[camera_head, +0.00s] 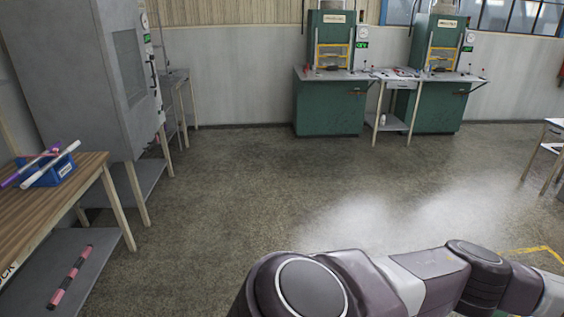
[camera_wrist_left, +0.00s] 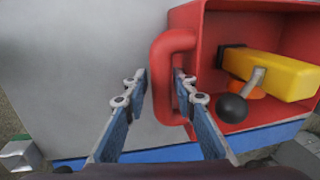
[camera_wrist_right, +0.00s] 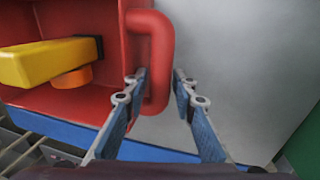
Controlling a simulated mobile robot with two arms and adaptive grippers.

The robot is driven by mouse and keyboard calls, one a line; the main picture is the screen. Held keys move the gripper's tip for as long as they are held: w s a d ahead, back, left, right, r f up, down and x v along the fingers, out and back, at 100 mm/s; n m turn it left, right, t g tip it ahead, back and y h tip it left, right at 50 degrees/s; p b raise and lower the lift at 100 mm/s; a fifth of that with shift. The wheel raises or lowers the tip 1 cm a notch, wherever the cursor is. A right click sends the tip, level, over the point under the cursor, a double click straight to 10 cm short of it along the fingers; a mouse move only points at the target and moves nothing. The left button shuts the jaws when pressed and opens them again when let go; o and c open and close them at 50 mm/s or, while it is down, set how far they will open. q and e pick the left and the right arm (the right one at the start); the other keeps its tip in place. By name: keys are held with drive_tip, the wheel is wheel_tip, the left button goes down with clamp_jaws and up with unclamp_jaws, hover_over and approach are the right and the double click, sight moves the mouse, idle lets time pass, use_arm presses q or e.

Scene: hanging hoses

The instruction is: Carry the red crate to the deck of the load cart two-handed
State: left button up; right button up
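The red crate (camera_wrist_left: 232,125) shows in the left wrist view with a red loop handle (camera_wrist_left: 160,75). My left gripper (camera_wrist_left: 161,78) is open, with one fingertip on each side of the handle bar. In the right wrist view the crate (camera_wrist_right: 85,103) shows its other handle (camera_wrist_right: 163,60). My right gripper (camera_wrist_right: 160,78) is open, its fingertips on either side of that bar. Contact with the handles cannot be told. A yellow block (camera_wrist_left: 285,76) with orange and black parts lies in the crate. The head view shows neither crate nor grippers, and I cannot identify the load cart's deck.
A grey surface (camera_wrist_left: 90,60) with a blue edge (camera_wrist_left: 170,154) lies by the crate. In the head view, a wooden table (camera_head: 60,205) and grey cabinet (camera_head: 75,70) stand at left, and green machines (camera_head: 328,108) at the back. The middle floor is clear. My arm crosses the lower right.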

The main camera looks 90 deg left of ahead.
drive_tip(key=shift+a, duration=0.1)
idle(0.3)
